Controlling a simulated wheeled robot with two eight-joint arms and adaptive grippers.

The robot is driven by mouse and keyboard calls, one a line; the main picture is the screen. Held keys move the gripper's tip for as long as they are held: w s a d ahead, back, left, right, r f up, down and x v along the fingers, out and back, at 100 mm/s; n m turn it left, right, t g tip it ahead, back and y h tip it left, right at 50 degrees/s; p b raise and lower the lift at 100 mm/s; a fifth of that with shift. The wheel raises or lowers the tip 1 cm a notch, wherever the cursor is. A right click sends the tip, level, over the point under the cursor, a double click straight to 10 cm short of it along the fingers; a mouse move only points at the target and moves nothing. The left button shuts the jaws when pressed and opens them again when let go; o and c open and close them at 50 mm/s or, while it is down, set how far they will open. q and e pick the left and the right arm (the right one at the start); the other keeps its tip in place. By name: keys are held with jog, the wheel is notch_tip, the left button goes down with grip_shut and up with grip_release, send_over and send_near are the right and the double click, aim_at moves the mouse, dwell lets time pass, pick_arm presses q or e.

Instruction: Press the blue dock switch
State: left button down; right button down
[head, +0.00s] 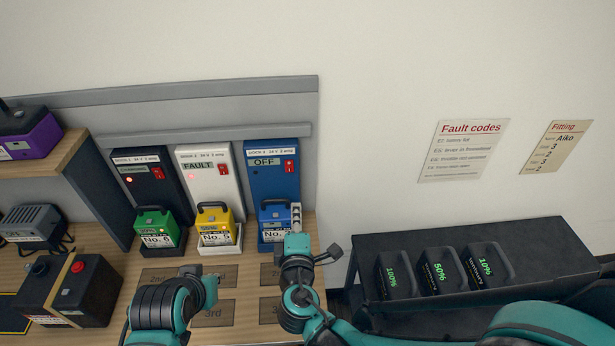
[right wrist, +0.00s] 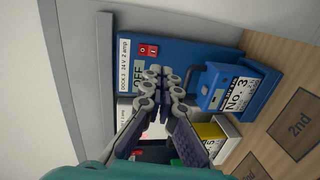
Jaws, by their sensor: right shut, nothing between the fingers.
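The blue dock (head: 262,160) is the rightmost of three on the wall bench, with a display reading OFF and a red switch (head: 289,166) at its upper right. The switch also shows in the right wrist view (right wrist: 148,50). A blue battery (head: 268,213) labelled No. 3 sits at the foot of the blue dock. My right gripper (head: 296,212) is shut and empty, in front of the dock and below the switch. In the right wrist view its fingertips (right wrist: 163,77) appear just short of the switch; contact is not visible. My left gripper (head: 210,287) is low over the bench, its fingers unclear.
A black dock (head: 137,172) with a green battery and a white dock (head: 207,165) with a yellow battery, reading FAULT, stand to the left. A black rack (head: 540,245) with three dark batteries is at right. A dark box (head: 70,288) stands at left.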

aim_at(290, 171)
jog(key=shift+s+a+r+n+y, duration=0.15)
jog(key=shift+a+n+y, duration=0.15)
jog(key=shift+a+n, duration=0.25)
jog(key=w+b, duration=0.1)
jog(key=w, duration=0.3)
jog(key=w+f+b, duration=0.1)
jog(key=w, duration=0.3)
jog(key=w+b, duration=0.1)
jog(key=w, duration=0.3)
jog(key=shift+w+f, duration=0.35)
jog(key=shift+f, duration=0.05)
jog(key=shift+w+b, duration=0.3)
jog(key=shift+w, duration=0.35)
